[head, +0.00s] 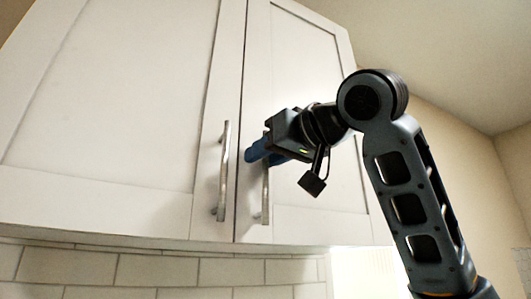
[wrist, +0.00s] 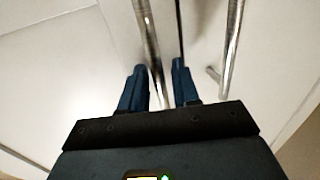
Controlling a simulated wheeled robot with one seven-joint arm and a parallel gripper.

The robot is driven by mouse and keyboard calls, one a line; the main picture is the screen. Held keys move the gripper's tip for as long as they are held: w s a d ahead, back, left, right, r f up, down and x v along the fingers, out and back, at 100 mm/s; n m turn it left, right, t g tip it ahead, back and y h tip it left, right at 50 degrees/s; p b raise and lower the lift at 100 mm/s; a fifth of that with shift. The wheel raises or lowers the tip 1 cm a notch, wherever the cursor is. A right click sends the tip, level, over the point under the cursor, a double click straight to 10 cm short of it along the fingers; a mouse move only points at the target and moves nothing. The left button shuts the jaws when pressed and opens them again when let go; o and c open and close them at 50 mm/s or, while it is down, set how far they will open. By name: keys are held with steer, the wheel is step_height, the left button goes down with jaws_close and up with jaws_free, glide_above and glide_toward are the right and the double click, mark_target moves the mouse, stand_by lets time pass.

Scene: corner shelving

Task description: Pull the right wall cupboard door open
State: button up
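The right wall cupboard door (head: 310,95) is white and panelled, and it looks shut, level with the left door. Its upright metal bar handle (head: 265,200) is near its left edge. My gripper (head: 257,150) is at this handle, its blue fingers covering the upper part. In the wrist view, my gripper (wrist: 158,80) has its two blue fingers apart, with the handle bar (wrist: 147,35) running between them, nearer the left finger. A gap shows between the bar and the right finger. Whether the bar touches the left finger is unclear.
The left cupboard door (head: 110,90) has its own bar handle (head: 223,170) close beside my fingers. It also shows in the wrist view (wrist: 233,40). White tiles (head: 150,269) lie below the cupboard. Bare wall (head: 450,110) is to the right.

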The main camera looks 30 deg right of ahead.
steer(key=shift+c, duration=0.5)
jaws_close()
